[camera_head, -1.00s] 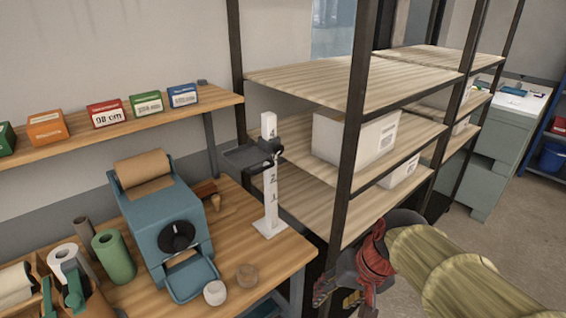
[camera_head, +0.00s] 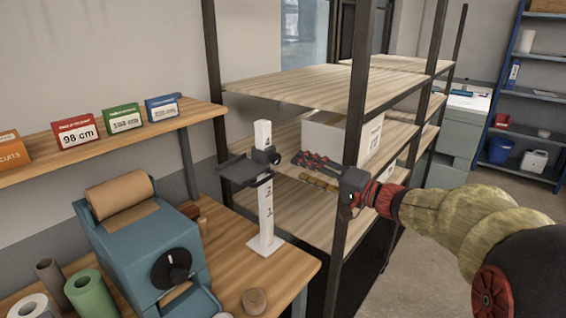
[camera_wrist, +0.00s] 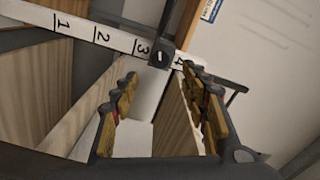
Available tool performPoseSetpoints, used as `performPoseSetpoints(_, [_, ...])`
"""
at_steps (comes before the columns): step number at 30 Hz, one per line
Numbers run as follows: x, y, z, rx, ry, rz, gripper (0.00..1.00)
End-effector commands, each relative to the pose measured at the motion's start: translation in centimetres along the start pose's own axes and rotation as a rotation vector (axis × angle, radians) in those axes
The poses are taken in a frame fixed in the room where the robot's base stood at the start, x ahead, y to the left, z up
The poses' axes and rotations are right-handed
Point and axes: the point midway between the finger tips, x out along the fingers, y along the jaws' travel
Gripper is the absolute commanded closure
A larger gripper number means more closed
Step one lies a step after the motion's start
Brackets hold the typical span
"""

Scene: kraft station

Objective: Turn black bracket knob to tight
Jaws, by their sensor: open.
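The black bracket (camera_head: 243,172) sits on a white upright post (camera_head: 265,215) marked with numbers, on the wooden bench. Its knob (camera_head: 274,157) is on the side facing my gripper. In the wrist view the bracket (camera_wrist: 160,52) crosses the post (camera_wrist: 85,32) between the 3 and the 4. My gripper (camera_head: 297,167) is open and empty, just to the right of the knob in the head view. In the wrist view the fingers (camera_wrist: 160,76) point towards the bracket, with a gap between them. The knob's setting cannot be read.
A metal-framed shelf rack (camera_head: 345,230) stands right beside the bench, and a white box (camera_head: 335,132) is on it behind my gripper. A blue paper dispenser (camera_head: 150,235) stands left of the post. Coloured boxes (camera_head: 76,132) line the wall shelf.

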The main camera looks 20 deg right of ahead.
Motion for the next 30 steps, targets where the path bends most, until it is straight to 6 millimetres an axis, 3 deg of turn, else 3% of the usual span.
performPoseSetpoints(16, [6.9, 0.1, 0.2, -0.007, -0.004, 0.001, 0.55])
performPoseSetpoints(28, [7.7, 0.0, 0.1, -0.005, -0.002, 0.002, 0.55])
performPoseSetpoints(30, [7.7, 0.0, 0.1, -0.005, -0.002, 0.002, 0.59])
